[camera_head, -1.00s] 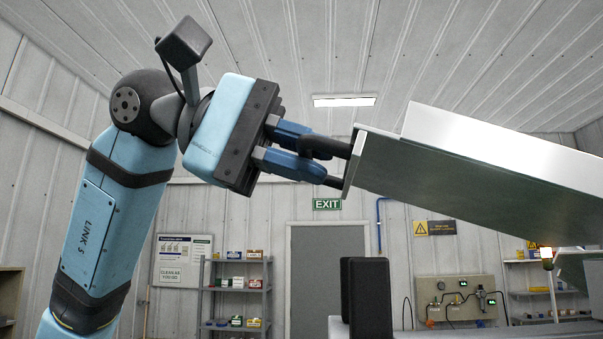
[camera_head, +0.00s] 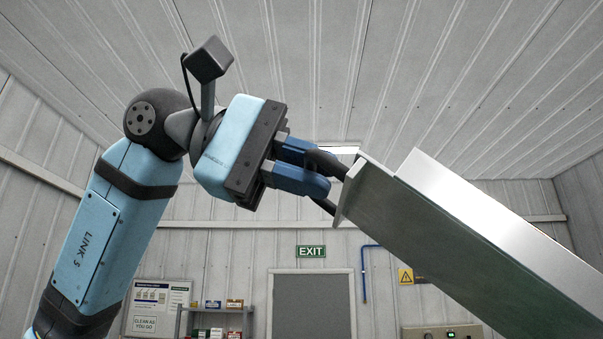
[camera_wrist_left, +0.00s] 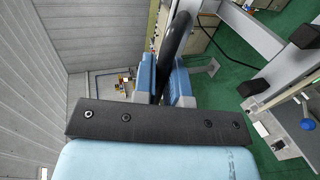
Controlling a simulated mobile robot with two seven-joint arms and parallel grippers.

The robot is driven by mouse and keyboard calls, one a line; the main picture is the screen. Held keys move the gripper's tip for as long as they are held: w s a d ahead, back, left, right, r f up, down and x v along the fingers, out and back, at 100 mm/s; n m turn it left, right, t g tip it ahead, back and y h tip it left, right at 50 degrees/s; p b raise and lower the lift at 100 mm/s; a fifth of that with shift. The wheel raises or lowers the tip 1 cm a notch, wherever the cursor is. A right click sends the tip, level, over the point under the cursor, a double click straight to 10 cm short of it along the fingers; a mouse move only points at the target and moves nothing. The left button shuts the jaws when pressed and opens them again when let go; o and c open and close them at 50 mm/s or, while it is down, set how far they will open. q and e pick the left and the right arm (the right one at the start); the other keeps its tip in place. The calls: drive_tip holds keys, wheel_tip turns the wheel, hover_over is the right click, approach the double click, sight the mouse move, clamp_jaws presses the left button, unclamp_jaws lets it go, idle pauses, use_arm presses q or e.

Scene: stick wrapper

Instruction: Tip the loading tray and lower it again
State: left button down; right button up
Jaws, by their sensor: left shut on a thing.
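The loading tray (camera_head: 450,240) is a long grey metal tray with a pale side wall. In the head view it is tilted, its left end raised and its right end running down out of the picture. A black handle (camera_head: 327,163) is fixed at its left end. My left gripper (camera_head: 322,175) is shut on this handle. In the left wrist view the dark handle (camera_wrist_left: 178,40) stands between the two blue fingers. The tray's far lower end is out of the head view. My right gripper is not in view.
Behind are a grey door (camera_head: 312,305) under an EXIT sign (camera_head: 311,251) and a shelf (camera_head: 215,318) with small boxes. The left wrist view shows a green floor (camera_wrist_left: 222,62), a grey frame and a blue knob (camera_wrist_left: 308,124) at the right.

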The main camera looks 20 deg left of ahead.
use_arm(q)
drive_tip(key=shift+d+r, duration=0.1)
idle(0.4)
drive_tip(key=c, duration=1.2)
unclamp_jaws()
drive_tip(key=shift+d, duration=0.1)
drive_tip(key=b+v, duration=0.3)
drive_tip(key=v, duration=1.1)
